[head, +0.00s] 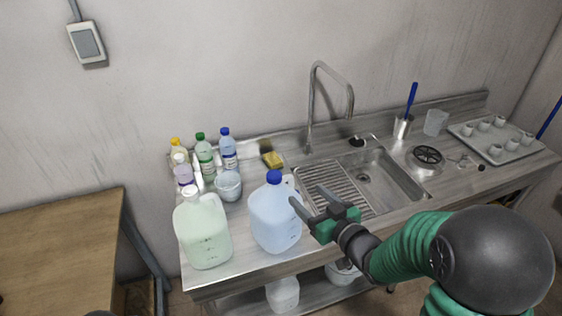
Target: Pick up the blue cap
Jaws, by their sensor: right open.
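The blue cap (274,177) sits on top of a translucent light-blue jug (274,217) that stands upright on the metal counter. My right gripper (306,199) is open and empty, just right of the jug's upper part and a little lower in the picture than the cap. Its two fingers point left toward the jug; I cannot tell if a finger touches it. A small bottle (228,152) farther back also has a blue cap. My left gripper does not show.
A pale green jug (203,232) stands left of the blue one. Several small bottles and tubs stand behind. A yellow sponge (273,160), a sink (378,178) with a faucet (312,105) and a tray of cups (511,143) are farther right. A wooden table (60,240) is at left.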

